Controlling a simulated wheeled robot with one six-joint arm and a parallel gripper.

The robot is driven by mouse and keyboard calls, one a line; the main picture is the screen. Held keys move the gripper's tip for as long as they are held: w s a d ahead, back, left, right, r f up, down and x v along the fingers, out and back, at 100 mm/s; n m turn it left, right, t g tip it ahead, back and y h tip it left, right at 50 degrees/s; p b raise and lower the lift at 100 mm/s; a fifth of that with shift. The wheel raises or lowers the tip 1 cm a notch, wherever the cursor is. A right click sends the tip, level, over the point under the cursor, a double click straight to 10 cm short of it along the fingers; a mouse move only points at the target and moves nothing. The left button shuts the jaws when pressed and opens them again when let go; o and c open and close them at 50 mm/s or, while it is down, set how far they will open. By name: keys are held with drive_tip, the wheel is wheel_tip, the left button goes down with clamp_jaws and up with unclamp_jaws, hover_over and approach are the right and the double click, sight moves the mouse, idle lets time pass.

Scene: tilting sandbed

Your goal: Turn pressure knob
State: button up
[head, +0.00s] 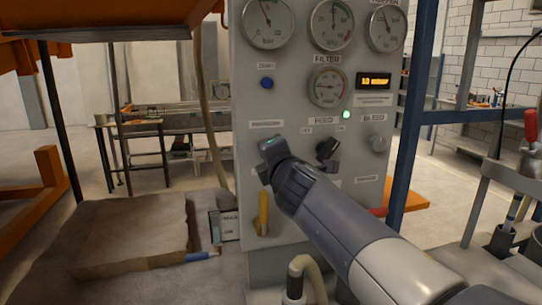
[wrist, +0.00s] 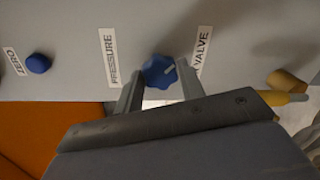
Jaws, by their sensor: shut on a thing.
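The pressure knob (wrist: 155,73) is blue and lobed, with a small pale mark. It sits on the grey panel beside the label PRESSURE (wrist: 108,57) in the wrist view. My gripper (wrist: 160,84) has one finger on each side of the knob and is shut on it. In the head view my gripper (head: 268,160) is against the panel's left part and hides the knob. The gauges (head: 268,22) along the panel's top show needles, but their readings are too small to tell.
A blue ZERO button (head: 266,83) is above my gripper, and a yellow lever (head: 263,212) hangs just below. A black knob (head: 327,150) and a grey bleed knob (head: 378,144) are to the right. A sandbed (head: 75,205) lies left.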

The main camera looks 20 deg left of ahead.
drive_tip(key=shift+m, duration=1)
drive_tip(key=o, duration=1)
drive_tip(key=shift+s, duration=0.1)
drive_tip(key=v, duration=1)
drive_tip(key=shift+s+d, duration=0.2)
drive_tip(key=shift+d, duration=0.15)
drive_tip(key=x, duration=1.1)
drive_tip(key=shift+s+a, duration=0.1)
drive_tip(key=shift+s, duration=0.05)
